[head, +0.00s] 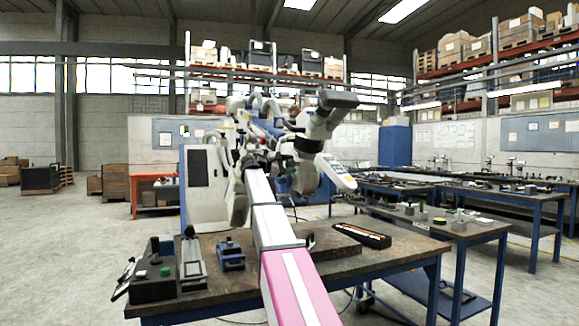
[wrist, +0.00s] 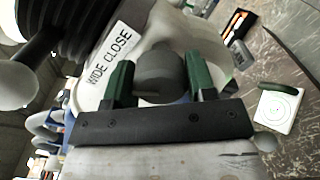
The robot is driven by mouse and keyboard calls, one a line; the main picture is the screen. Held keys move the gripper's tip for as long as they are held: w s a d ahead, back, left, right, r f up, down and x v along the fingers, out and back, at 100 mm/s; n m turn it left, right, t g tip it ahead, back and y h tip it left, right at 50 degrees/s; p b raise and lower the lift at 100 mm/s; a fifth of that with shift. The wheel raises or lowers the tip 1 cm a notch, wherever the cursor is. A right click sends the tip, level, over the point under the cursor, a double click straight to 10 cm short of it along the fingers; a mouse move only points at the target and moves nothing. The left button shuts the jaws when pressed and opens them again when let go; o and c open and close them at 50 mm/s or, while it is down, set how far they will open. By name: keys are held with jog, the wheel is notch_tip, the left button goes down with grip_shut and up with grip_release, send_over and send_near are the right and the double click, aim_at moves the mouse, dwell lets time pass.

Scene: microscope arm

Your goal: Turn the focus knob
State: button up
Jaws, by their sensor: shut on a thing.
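In the wrist view, a round dark grey knob (wrist: 160,72) sits between the two green fingers of my gripper (wrist: 160,80). The fingers are shut on the knob from its left and right sides. The knob is on a pale microscope body (wrist: 88,98), with a "WIDE CLOSE" label beside it. In the head view, the microscope (head: 322,125) is pale with a dark upper end and stands beyond my pink and white arm. My arm reaches up to it and hides part of it. The knob and fingertips cannot be made out in the head view.
The workbench (head: 390,258) holds a blue clamp-like tool (head: 231,255), a dark box (head: 152,280) at the left and an open case (head: 362,235) at the right. Open floor lies left of the bench.

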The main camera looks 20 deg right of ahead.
jog(key=m, duration=0.6)
dwell(0.3)
jog(key=shift+m, duration=0.4)
jog(key=o, duration=0.9)
jog(key=a, duration=1.1)
jog(key=shift+s, duration=0.25)
